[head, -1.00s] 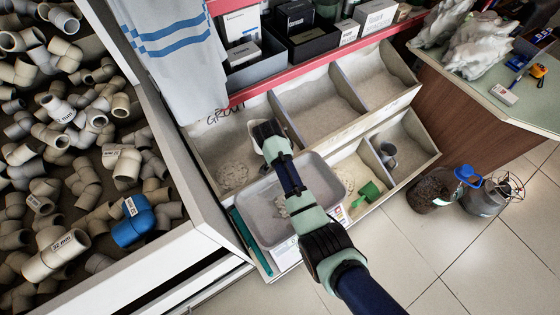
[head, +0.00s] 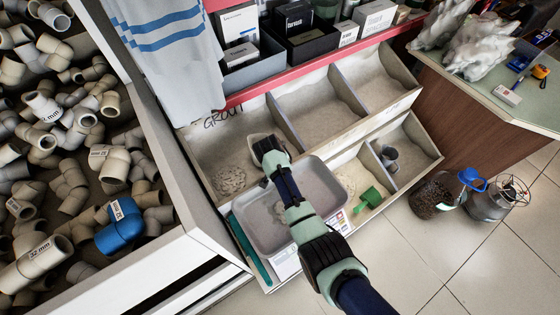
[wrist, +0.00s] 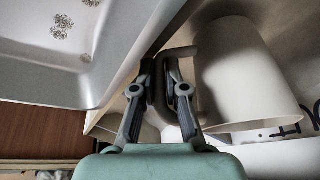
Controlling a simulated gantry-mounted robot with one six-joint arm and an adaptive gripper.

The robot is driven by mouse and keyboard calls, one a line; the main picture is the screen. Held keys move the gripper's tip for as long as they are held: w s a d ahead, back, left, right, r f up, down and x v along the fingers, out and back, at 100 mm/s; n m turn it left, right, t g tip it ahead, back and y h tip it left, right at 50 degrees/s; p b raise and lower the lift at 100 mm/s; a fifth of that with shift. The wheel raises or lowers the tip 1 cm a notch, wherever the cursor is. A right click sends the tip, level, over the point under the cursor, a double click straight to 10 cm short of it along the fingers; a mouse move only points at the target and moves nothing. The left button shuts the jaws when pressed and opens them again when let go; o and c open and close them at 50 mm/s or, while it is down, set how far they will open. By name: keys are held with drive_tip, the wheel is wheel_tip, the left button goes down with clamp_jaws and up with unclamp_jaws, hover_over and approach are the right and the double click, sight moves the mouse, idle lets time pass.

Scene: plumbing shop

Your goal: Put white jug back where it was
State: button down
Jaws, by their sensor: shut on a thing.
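The white jug (wrist: 240,75) shows large in the wrist view, lying tilted with its wide mouth toward the lower right. My gripper (wrist: 165,85) is shut on its handle. In the head view the jug (head: 257,139) is mostly hidden behind my gripper (head: 268,150), with only a pale edge showing. It is over the upper left bin (head: 205,150), marked GROUT, beside a heap of pale material. I cannot tell whether the jug touches the bin.
A grey tray (head: 322,182) sits below my gripper, under my forearm. A green scoop (head: 368,198) and a grey jug (head: 389,158) are in the lower bins. Bin dividers (head: 284,124) stand nearby. A striped towel (head: 165,50) hangs at left.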

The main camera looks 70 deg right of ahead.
drive_tip(key=c, duration=1.5)
unclamp_jaws()
drive_tip(key=p+v, duration=0.7)
drive_tip(key=v, duration=0.5)
drive_tip(key=shift+r, duration=0.35)
